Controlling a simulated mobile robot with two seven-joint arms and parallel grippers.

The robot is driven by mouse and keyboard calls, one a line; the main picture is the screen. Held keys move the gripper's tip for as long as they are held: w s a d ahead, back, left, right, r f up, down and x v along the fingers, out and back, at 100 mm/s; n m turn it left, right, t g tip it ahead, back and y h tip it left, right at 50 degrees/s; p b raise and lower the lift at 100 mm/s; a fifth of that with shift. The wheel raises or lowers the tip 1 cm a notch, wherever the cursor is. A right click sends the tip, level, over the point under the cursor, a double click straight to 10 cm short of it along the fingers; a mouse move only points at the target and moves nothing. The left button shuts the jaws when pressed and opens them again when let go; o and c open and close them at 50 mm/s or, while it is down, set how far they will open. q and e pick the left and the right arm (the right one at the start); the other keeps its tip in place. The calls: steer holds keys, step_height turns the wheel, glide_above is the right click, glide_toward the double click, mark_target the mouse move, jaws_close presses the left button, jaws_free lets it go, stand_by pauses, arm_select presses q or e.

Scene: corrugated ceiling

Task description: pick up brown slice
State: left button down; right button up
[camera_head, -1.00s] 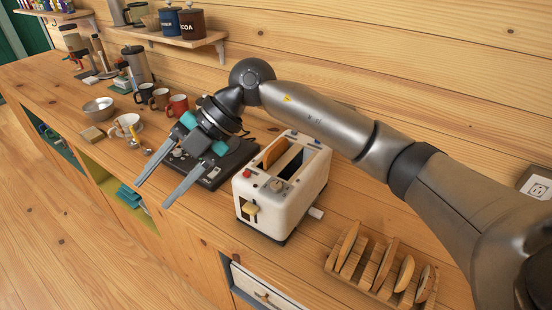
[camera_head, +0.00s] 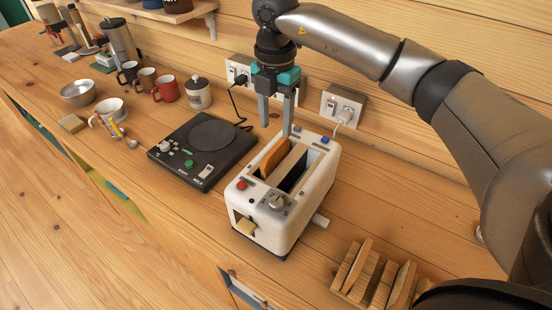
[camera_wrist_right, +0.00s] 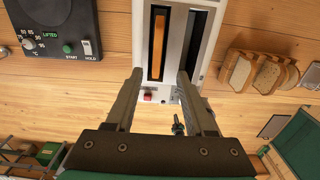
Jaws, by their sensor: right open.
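The brown slice (camera_head: 272,158) stands upright in the left slot of the white toaster (camera_head: 262,212), its top edge showing above the slot. It also shows in the right wrist view (camera_wrist_right: 158,45) as a thin orange-brown strip in the slot. The other slot looks dark and empty. My right gripper (camera_head: 275,130) points down over the toaster's far end, its fingers apart and empty, close to the slice but not around it. In the wrist view its fingertips (camera_wrist_right: 159,78) lie at the near end of the slots. My left gripper is not in view.
A black hot plate (camera_head: 203,146) sits left of the toaster. A wooden rack (camera_head: 349,289) with several bread slices is at the front right. Mugs, a bowl (camera_head: 78,95) and a jar (camera_head: 198,93) stand farther left. Wall sockets (camera_head: 342,107) and cords are behind.

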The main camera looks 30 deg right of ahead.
mark_target(275, 148)
step_height(275, 148, down, 3)
steer(key=shift+r, duration=0.1)
steer(key=shift+f, duration=0.6)
steer(key=shift+w+f+p, duration=0.1)
steer(key=shift+f+p, duration=0.2)
steer(key=shift+f, duration=0.05)
steer(key=f, duration=0.3)
steer(key=shift+w+f+p, duration=0.2)
steer(key=shift+f+p, duration=0.1)
steer(key=shift+p, duration=0.1)
steer(key=shift+f, duration=0.3)
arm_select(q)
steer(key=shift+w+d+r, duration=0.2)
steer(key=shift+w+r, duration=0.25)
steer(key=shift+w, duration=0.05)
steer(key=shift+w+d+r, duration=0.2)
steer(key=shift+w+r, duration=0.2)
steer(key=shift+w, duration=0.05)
arm_select(e)
steer(key=shift+f, duration=0.1)
jaws_close()
